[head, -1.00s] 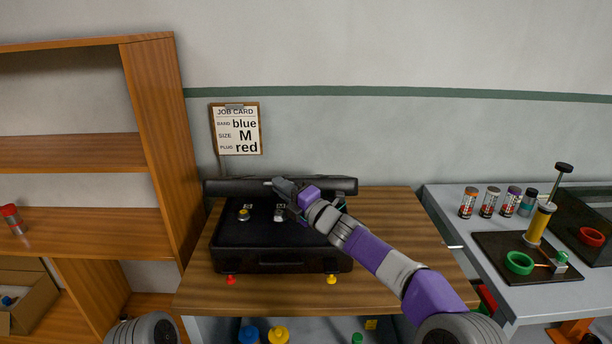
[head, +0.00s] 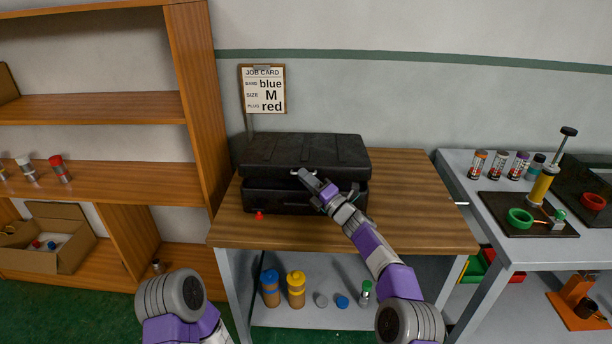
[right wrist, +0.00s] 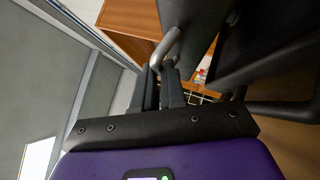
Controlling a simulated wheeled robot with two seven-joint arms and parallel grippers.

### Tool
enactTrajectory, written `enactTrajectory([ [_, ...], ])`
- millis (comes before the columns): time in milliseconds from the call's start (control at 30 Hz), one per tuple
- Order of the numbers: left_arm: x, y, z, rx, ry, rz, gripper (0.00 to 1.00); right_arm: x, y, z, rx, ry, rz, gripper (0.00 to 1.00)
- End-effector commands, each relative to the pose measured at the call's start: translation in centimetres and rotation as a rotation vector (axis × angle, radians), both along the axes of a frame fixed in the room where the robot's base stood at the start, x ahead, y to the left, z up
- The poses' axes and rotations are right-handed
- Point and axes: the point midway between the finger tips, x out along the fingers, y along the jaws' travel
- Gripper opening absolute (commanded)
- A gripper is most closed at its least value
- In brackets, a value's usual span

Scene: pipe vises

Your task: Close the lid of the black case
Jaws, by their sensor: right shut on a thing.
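The black case (head: 275,198) stands on the wooden table. Its lid (head: 305,150) is tipped forward over the base, with its ribbed outside showing and a narrow dark gap at the front. My right gripper (head: 310,178) is at the lid's front edge. In the right wrist view its fingers (right wrist: 161,76) are shut on a grey looped handle (right wrist: 173,46), apparently the lid's. My right gripper and arm cover part of the case front. The case's contents are hidden in the head view. My left gripper is out of view; only part of that arm shows.
A red piece (head: 260,215) lies by the case's front left. The wooden table (head: 420,215) is clear on the right. A wooden shelf (head: 200,110) stands close on the left, a grey bench (head: 468,185) on the right. A job card (head: 263,90) hangs behind.

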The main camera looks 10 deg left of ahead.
Motion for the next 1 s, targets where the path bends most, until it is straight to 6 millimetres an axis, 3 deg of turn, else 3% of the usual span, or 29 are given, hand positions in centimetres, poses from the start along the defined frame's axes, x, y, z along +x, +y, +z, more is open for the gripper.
enactTrajectory([
  [567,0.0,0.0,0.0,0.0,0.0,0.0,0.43,0.56,-0.28,-0.71,0.0,0.009,-0.008,0.0],
  [600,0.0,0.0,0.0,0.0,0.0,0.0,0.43,0.55,-0.28,-0.7,0.0,0.009,-0.008,0.12],
  [667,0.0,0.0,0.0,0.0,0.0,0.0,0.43,0.54,-0.28,-0.68,0.0,0.007,-0.008,0.21],
  [1000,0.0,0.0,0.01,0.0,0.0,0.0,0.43,0.37,-0.08,-0.3,0.003,0.0,-0.003,0.21],
])
